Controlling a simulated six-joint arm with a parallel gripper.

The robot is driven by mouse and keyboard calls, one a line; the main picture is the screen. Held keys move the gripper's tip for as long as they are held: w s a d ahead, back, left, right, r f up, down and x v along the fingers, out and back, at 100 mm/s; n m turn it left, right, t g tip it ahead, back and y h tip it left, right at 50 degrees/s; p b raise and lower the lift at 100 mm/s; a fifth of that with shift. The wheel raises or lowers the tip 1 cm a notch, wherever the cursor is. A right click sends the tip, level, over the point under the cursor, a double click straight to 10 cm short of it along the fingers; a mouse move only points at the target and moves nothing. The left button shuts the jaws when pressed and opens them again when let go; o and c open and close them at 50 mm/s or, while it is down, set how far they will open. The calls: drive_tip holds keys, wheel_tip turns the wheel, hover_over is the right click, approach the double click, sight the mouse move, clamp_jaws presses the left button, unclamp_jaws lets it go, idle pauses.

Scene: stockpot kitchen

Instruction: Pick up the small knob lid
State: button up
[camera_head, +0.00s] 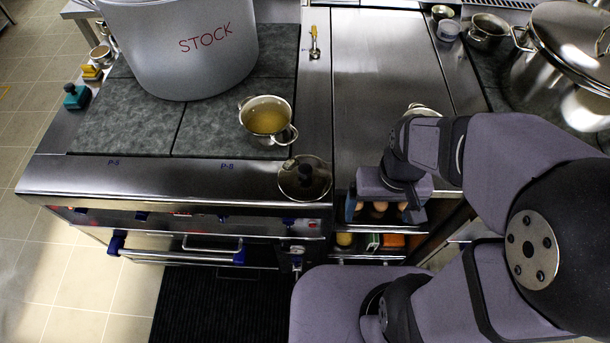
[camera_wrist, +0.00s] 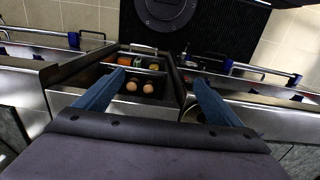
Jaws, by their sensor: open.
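The small knob lid (camera_head: 305,177) is a round, see-through lid with a metal rim and a dark knob. It lies at the front right edge of the stove top in the head view.
A small pot of broth (camera_head: 267,117) stands behind the lid, with a large STOCK pot (camera_head: 185,50) farther back. The steel counter (camera_head: 385,70) is mostly clear. A large lidded pot (camera_head: 560,60) stands right.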

drive_tip(key=s+a+f+n+g, duration=0.2)
drive_tip(key=a, duration=0.2)
drive_tip(key=n+t+p, duration=0.1)
drive_tip(key=n+p, duration=0.1)
drive_tip(key=n, duration=0.2)
approach(305, 169)
drive_tip(key=s+f, duration=0.1)
drive_tip(key=f, duration=0.1)
drive_tip(key=s+d+f, duration=0.1)
drive_tip(key=s+f, duration=0.1)
drive_tip(key=s+d+f, duration=0.1)
drive_tip(key=s+f, duration=0.1)
drive_tip(key=shift+s+f, duration=0.15)
drive_tip(key=shift+n+t, duration=0.4)
drive_tip(key=shift+t, duration=0.2)
drive_tip(key=w+r, duration=0.1)
drive_tip(key=w+a+r, duration=0.1)
drive_tip(key=w, duration=0.1)
drive_tip(key=w+a+r, duration=0.1)
drive_tip(key=w, duration=0.1)
drive_tip(key=shift+s+n, duration=0.25)
drive_tip(key=shift+n, duration=0.35)
drive_tip(key=shift+s+f+p, duration=0.1)
drive_tip(key=shift+f+p, duration=0.85)
drive_tip(key=shift+f, duration=0.95)
drive_tip(key=shift+f+p, duration=0.65)
drive_tip(key=shift+f, duration=1.15)
drive_tip(key=shift+c, duration=0.4)
